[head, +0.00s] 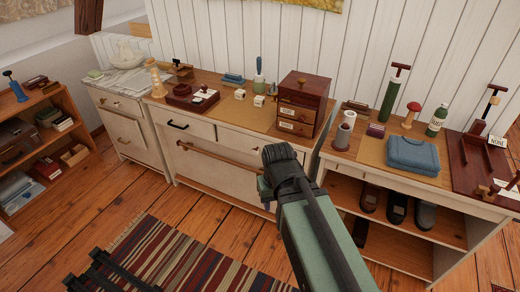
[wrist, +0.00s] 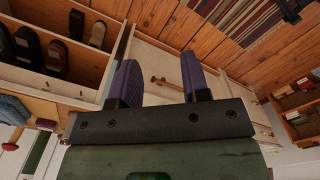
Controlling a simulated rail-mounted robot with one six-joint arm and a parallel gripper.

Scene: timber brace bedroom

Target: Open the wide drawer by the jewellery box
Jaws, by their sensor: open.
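The jewellery box (head: 303,103) is a dark red-brown chest with small labelled drawers on top of the white dresser. Below it is the dresser's wide front (head: 205,174), which looks shut, with a long wooden bar handle (head: 215,160) along its upper part. My gripper (head: 264,190) is in front of the dresser's right part, its fingers mostly hidden by my arm. In the wrist view my gripper (wrist: 157,68) is open and empty, with purple pads. An end of the bar (wrist: 167,84) shows between the fingers; contact is not visible.
An open shelf unit with shoes (head: 396,207) stands right of the dresser. A striped rug (head: 175,258) lies on the floor in front. A bookshelf (head: 40,140) is at the left.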

